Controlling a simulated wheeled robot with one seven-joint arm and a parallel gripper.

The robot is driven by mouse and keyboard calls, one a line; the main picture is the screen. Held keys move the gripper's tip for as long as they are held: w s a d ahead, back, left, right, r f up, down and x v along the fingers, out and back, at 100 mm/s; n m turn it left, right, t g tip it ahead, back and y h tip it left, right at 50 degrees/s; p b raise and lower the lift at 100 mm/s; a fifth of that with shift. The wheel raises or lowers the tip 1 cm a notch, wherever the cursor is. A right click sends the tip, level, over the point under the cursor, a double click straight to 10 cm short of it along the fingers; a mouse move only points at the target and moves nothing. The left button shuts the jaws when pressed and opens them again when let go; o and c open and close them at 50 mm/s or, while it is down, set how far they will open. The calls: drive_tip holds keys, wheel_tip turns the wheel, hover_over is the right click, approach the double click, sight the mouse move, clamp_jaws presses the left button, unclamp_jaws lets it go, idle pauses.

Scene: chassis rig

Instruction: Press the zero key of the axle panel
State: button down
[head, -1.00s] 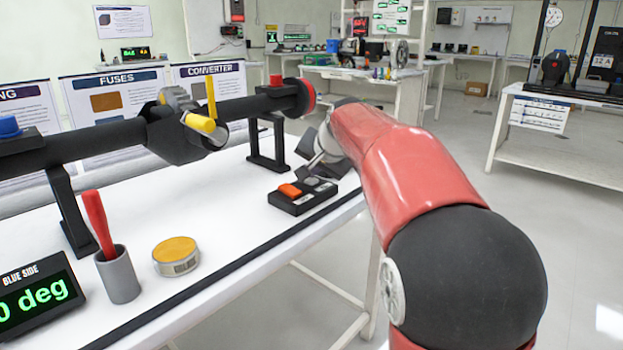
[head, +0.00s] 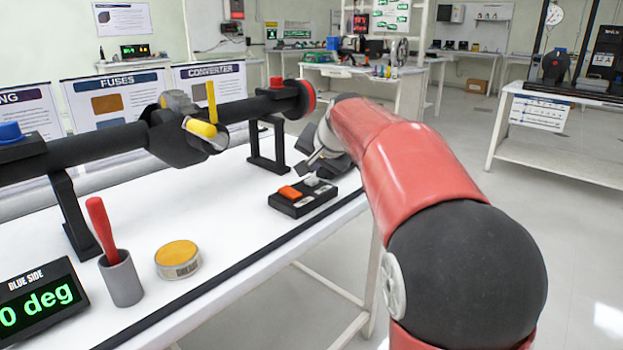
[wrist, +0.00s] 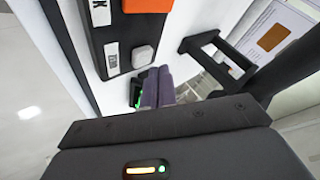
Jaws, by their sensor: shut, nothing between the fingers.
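The axle panel (head: 318,201) is a low black box on the white bench in the head view. It carries an orange key (head: 290,192) and a pale grey key (head: 311,181). The wrist view shows the panel (wrist: 122,25) with the orange key (wrist: 146,4) at its top edge and the grey key (wrist: 143,56) beside a small white label (wrist: 112,58) that seems to read zero. My gripper (wrist: 157,86) is shut and empty, its fingertips appearing just below the grey key and apart from it.
A black shaft (head: 100,138) on stands (head: 267,148) runs along the bench behind the panel. A cup (head: 120,280) with a red-handled tool, a yellow-topped tin (head: 177,259) and a green readout (head: 40,305) stand at the left. The bench between is clear.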

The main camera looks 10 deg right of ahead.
sight(313, 182)
drive_tip(key=shift+r, duration=0.15)
wheel_tip(313, 182, up, 5)
drive_tip(key=p, duration=0.4)
idle(0.4)
drive_tip(key=s+f+n+g, duration=0.1)
drive_tip(key=s+f, duration=0.4)
drive_tip(key=s, duration=0.7)
drive_tip(key=s+f+n+g+h, duration=0.1)
drive_tip(key=s+f+n, duration=0.2)
drive_tip(key=s, duration=0.9)
drive_tip(key=s+f+n+g+h, duration=0.1)
drive_tip(key=s+f+n, duration=0.1)
drive_tip(key=s+f, duration=0.5)
drive_tip(key=s, duration=0.5)
drive_tip(key=shift+s+f+n, duration=0.3)
drive_tip(key=shift+s+f, duration=0.05)
drive_tip(key=shift+f, duration=0.05)
